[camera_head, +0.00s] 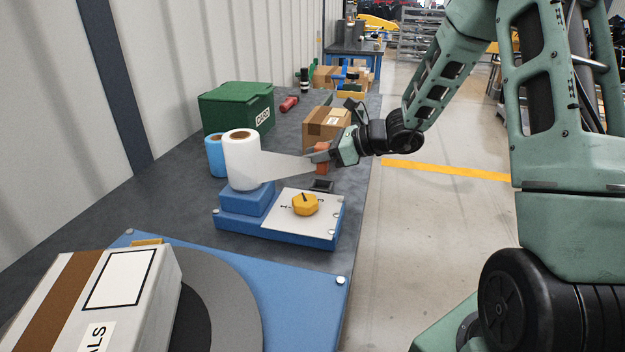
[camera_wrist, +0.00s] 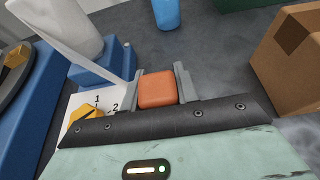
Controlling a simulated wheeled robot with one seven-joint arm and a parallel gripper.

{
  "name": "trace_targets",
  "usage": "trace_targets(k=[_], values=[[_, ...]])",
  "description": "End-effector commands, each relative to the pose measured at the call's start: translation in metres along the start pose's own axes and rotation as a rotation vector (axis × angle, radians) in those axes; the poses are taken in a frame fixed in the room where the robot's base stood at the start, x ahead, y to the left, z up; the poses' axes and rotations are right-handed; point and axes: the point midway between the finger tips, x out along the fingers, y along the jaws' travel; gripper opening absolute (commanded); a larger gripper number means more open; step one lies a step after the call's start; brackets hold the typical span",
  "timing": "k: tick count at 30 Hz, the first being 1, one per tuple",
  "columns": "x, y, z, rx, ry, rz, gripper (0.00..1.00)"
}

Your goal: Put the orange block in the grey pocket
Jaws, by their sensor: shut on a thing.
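The orange block (camera_head: 322,167) is held between the two grey fingers of my gripper (camera_head: 319,156), above the table near its right edge. In the wrist view the orange block (camera_wrist: 158,91) sits between the fingertips of my gripper (camera_wrist: 158,80), a finger on each side. A small dark grey piece (camera_head: 322,186) lies below the block, just behind the blue dial unit. It may be the grey pocket, but its opening cannot be made out. The pocket cannot be seen in the wrist view.
A blue unit (camera_head: 276,235) with a yellow dial (camera_head: 305,205) and a white roll (camera_head: 241,160) stands close in front. A film strip stretches from the roll toward the gripper. A cardboard box (camera_head: 325,127), a green box (camera_head: 237,107) and a blue cylinder (camera_head: 215,155) stand behind.

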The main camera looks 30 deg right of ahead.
Motion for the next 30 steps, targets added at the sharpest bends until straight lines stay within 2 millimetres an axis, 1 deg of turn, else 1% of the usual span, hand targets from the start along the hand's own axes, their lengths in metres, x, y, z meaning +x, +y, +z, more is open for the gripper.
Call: trace_targets(k=[1, 8, 13, 25, 26, 27, 28, 30], values=[[0.003, 0.000, -0.008, 0.004, 0.000, 0.001, 0.08], [0.010, 0.000, -0.024, 0.001, 0.000, 0.001, 0.08], [0.019, 0.000, -0.047, 0.002, 0.001, 0.001, 0.08], [0.022, 0.000, -0.052, -0.001, 0.000, 0.000, 0.08], [0.022, 0.000, -0.052, -0.001, 0.000, 0.000, 0.33], [0.021, 0.000, -0.051, -0.001, 0.000, 0.000, 0.44], [0.021, 0.000, -0.051, -0.001, 0.000, 0.000, 0.52], [0.021, 0.000, -0.051, -0.001, 0.000, 0.000, 0.52]])
